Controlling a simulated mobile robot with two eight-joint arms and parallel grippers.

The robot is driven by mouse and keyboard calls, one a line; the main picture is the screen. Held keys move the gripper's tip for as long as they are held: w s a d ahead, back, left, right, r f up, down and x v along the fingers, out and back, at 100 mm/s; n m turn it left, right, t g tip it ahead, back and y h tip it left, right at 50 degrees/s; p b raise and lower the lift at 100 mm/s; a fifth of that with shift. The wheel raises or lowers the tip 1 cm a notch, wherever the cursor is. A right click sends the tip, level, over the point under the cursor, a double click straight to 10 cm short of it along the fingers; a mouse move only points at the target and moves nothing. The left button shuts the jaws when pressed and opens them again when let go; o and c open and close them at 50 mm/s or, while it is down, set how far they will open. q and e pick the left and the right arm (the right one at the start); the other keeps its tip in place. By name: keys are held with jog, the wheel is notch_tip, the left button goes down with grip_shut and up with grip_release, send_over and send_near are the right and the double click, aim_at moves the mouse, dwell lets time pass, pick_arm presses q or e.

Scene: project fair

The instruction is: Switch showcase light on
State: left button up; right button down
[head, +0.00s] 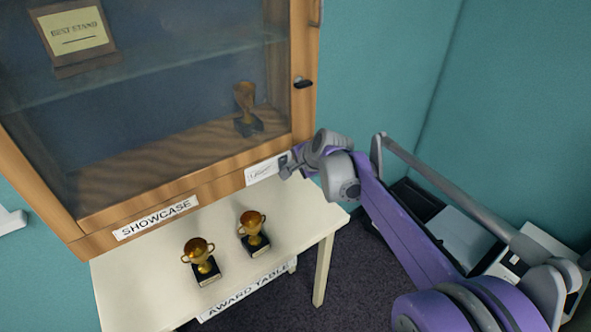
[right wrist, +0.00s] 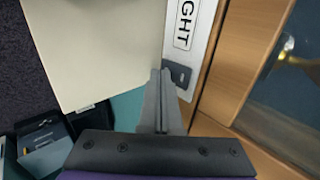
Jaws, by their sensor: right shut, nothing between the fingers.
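The wooden showcase (head: 95,224) with glass doors stands against the wall. A white switch plate (head: 263,170) is on its lower frame at the right end. In the right wrist view the plate (right wrist: 196,45) shows the letters "GHT" and a dark switch (right wrist: 179,74) at its end. My right gripper (head: 287,170) is at the right end of the plate. In the right wrist view its closed fingertips (right wrist: 161,73) are right beside the switch, seemingly touching or nearly so; the exact gap cannot be told. It holds nothing. My left gripper is not in view.
Below the showcase, a cream award table (head: 140,290) bears two gold trophies (head: 202,262) (head: 254,232). Inside the showcase are another trophy (head: 246,105) and a "Best Stand" plaque (head: 75,35). Boxes (head: 470,235) lie on the floor behind my right arm.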

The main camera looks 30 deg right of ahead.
jog(key=shift+w+f, duration=0.1)
jog(key=shift+w, duration=0.05)
dwell(0.3)
jog(key=shift+r+p, duration=0.5)
jog(key=shift+r, duration=0.35)
